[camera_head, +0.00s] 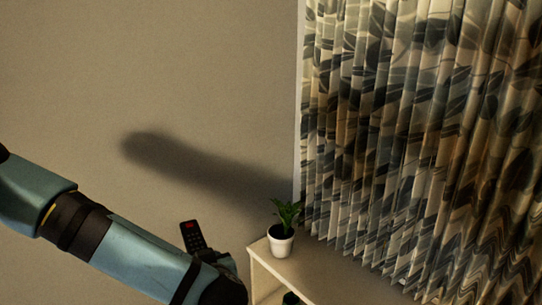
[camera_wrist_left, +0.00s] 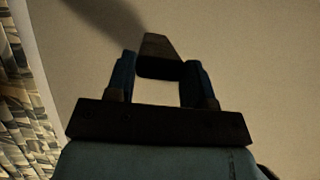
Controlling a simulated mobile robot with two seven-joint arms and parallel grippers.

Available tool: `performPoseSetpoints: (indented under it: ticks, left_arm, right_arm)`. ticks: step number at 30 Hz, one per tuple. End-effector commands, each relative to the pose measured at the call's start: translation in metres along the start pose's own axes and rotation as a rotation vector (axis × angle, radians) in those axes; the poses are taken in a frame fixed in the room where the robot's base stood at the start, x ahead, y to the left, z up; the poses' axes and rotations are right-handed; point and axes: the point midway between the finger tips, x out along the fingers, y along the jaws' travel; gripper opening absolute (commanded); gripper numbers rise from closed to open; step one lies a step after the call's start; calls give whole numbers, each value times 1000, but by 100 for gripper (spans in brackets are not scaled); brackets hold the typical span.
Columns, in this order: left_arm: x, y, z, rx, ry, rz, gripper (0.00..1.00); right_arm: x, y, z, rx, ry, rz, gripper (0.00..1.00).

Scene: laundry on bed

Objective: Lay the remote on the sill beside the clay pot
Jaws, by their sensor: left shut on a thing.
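The black remote (camera_head: 193,236) with a red mark near its top is held upright, tilted a little, in front of the wall. My left gripper (camera_head: 217,262) is shut on its lower part, left of the sill (camera_head: 325,272) and apart from it. In the left wrist view the two fingers of my left gripper (camera_wrist_left: 161,72) close on the dark remote (camera_wrist_left: 160,45). A small white pot (camera_head: 281,243) with a green plant stands on the sill's back left corner; it looks white rather than clay-coloured. My right gripper is not in view.
A patterned curtain (camera_head: 400,130) hangs along the right, its hem close above the sill. A dark object (camera_head: 291,298), only partly seen, is at the bottom edge by the sill. The sill surface in front and right of the pot looks clear.

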Motion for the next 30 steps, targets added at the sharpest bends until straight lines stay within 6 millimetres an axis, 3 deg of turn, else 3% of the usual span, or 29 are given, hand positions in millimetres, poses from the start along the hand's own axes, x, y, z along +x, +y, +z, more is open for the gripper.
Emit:
performPoseSetpoints:
  ticks: [1, 6, 12, 28, 29, 30]
  left_arm:
    - [7, -18, -15, 0, 1, 10, 23]
    - [16, -62, -47, 23, 0, 76, 23]
    - [14, -91, -66, 39, 1, 130, 23]
    - [13, -97, -72, 45, 5, 148, 23]
    - [13, -97, -72, 46, 5, 148, 23]
    - [13, -97, -72, 46, 5, 148, 23]
  right_arm:
    - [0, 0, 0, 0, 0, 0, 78]
    - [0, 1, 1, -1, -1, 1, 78]
    - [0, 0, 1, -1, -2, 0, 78]
    - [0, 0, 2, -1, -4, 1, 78]
    - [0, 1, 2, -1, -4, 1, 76]
    - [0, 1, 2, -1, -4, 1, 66]
